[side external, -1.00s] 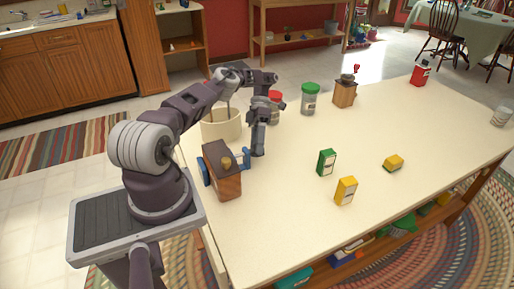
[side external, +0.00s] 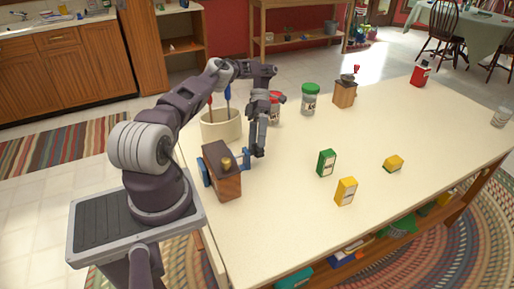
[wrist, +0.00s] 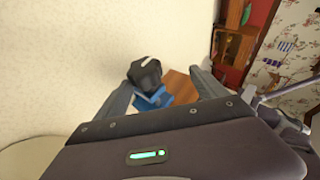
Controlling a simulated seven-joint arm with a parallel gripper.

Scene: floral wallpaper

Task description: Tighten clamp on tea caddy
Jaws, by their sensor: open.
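The tea caddy (side external: 224,178) is a dark wooden box with a brass knob on top, standing near the table's left edge. A blue clamp (side external: 243,159) spans it, with one blue part at its left and another at its right, beside my gripper. In the wrist view the clamp (wrist: 155,101) shows a black knob, and the caddy (wrist: 180,88) shows as brown wood. My gripper (side external: 258,150) is open, pointing down just right of the clamp. In the wrist view the clamp's black knob lies between the open fingers (wrist: 165,85), apart from both.
A cream crock (side external: 220,125) with red- and blue-handled tools stands behind the caddy. A green-lidded jar (side external: 310,100), a grinder (side external: 345,92) and a red tin (side external: 420,74) stand farther back. Green (side external: 326,163) and yellow (side external: 346,191) boxes stand right. The table's front middle is clear.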

